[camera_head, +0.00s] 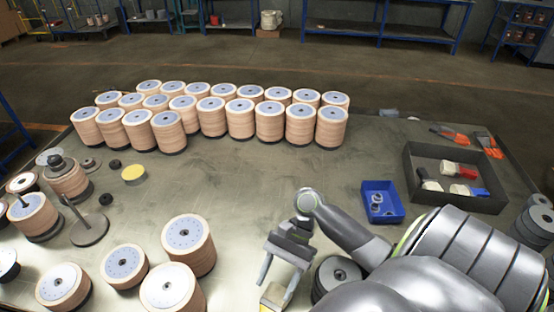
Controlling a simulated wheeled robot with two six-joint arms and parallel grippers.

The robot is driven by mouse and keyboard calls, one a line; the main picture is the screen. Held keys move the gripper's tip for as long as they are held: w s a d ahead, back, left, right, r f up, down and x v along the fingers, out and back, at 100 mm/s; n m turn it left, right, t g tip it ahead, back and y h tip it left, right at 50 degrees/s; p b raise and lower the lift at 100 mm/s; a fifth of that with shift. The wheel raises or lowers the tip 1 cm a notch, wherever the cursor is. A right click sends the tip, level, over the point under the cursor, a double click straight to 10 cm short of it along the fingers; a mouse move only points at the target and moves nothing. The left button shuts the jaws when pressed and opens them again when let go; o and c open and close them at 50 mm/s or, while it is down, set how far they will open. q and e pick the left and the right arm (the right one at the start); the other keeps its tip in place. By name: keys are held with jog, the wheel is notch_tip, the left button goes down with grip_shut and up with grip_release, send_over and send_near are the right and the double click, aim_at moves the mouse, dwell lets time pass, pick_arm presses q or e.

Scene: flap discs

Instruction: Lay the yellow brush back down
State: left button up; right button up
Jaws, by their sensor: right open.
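My right gripper (276,279) is open, fingers pointing down, over the table's front middle. A pale cream and yellow piece (271,296) shows at its fingertips, probably the yellow brush. It is small and partly hidden by the fingers, and I cannot tell whether it touches the table or the fingers. A dark tray (411,178) at the right holds brushes with pale bristles, one with a red handle (468,173) and one with a blue handle (480,192). My left gripper is not in view.
Several stacks of flap discs (240,117) stand in rows at the back, and more stacks (189,245) stand front left. A small blue bin (368,212) sits left of the tray. Orange-handled tools (455,137) lie behind it. The table's middle (250,185) is clear.

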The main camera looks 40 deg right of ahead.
jog(key=b+v, duration=0.2)
jog(key=v, duration=1.5)
jog(key=shift+d, duration=0.15)
dwell(0.3)
